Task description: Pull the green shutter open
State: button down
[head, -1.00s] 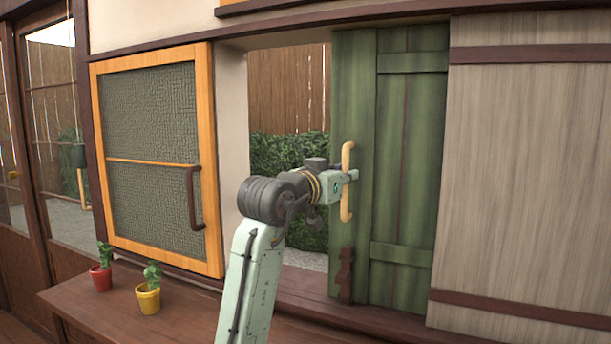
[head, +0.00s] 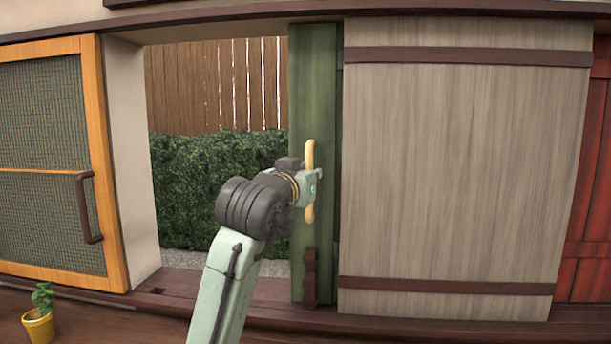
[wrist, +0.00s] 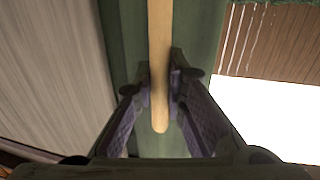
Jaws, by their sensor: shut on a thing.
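The green shutter (head: 312,90) stands upright in the window opening, with most of its width hidden behind the pale grey wooden panel to its right. Its yellow wooden bar handle (head: 309,155) is upright on the visible green strip. My gripper (head: 310,184) is shut on this handle at about its middle. In the wrist view the handle (wrist: 160,40) runs between my two fingers (wrist: 160,88), which touch it from both sides, with the green shutter (wrist: 125,60) behind. A dark brown fitting (head: 310,275) is on the shutter's lower edge.
The opening left of the shutter shows a hedge (head: 205,190) and a plank fence (head: 215,85). The grey panel (head: 455,170) covers the right. A mesh screen with an orange frame (head: 103,160) is at left. A yellow flowerpot (head: 38,328) stands on the ledge below it.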

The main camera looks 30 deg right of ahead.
jog(key=c, duration=1.6)
grip_release()
jog(key=v, duration=1.2)
